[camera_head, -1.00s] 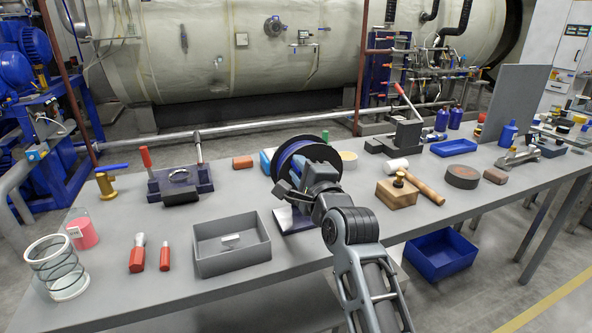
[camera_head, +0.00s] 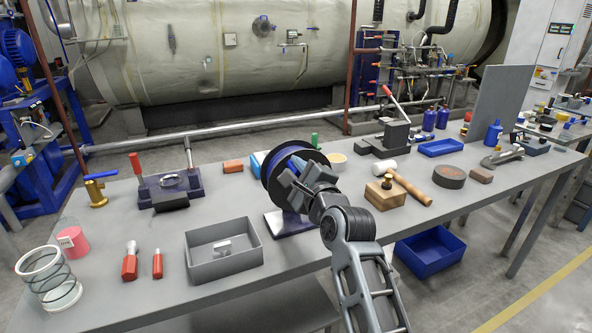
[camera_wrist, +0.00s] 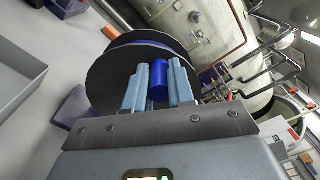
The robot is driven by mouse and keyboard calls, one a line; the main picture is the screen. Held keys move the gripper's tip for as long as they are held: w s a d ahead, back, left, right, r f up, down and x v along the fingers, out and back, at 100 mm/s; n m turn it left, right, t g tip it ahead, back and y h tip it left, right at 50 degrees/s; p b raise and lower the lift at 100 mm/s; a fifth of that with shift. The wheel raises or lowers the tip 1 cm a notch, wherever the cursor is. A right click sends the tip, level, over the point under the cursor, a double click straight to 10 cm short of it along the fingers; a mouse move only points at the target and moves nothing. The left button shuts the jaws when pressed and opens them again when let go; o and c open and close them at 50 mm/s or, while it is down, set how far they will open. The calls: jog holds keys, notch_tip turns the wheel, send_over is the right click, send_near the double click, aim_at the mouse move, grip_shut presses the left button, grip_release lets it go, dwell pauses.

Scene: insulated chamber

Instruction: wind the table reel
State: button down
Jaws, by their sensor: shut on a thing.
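The table reel (camera_head: 277,182) stands on the grey table, with black round side plates and blue line wound between them. It also shows in the wrist view (camera_wrist: 108,77), where its near side plate faces me. My gripper (camera_wrist: 160,85) is in front of that plate, its two light blue fingers shut on a blue cylindrical crank handle (camera_wrist: 159,78). In the head view my gripper (camera_head: 290,187) and arm cover the handle and part of the reel. The reel's base plate (camera_head: 285,224) shows below it on the table.
A wooden block (camera_head: 383,196) and a mallet (camera_head: 410,187) lie to the right. A dark fixture with a red lever (camera_head: 168,188) stands at the back left.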

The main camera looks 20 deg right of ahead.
jog(key=c, duration=1)
grip_release()
jog(key=shift+s+b, duration=0.5)
jog(key=shift+s, duration=3.4)
jog(key=s+d+f+n, duration=0.1)
jog(key=s+f+n, duration=0.35)
jog(key=s, duration=0.35)
jog(key=s+d+f+n+g, duration=0.1)
jog(key=s+f+n, duration=0.35)
jog(key=s, duration=0.45)
jog(key=s+d+f+n, duration=0.2)
jog(key=s+f+n, duration=0.25)
jog(key=s, duration=0.35)
jog(key=s+a+r+n, duration=0.1)
jog(key=s+a+n, duration=0.1)
jog(key=s, duration=0.5)
jog(key=s+a+r+n+g, duration=0.1)
jog(key=s+a+r+n, duration=0.1)
jog(key=s+n, duration=0.3)
jog(key=s+a+r+n+g, duration=0.1)
jog(key=s+a+n, duration=0.1)
jog(key=s, duration=0.9)
jog(key=shift+a+r+n, duration=0.1)
jog(key=shift+r+n, duration=0.1)
jog(key=shift+n, duration=0.65)
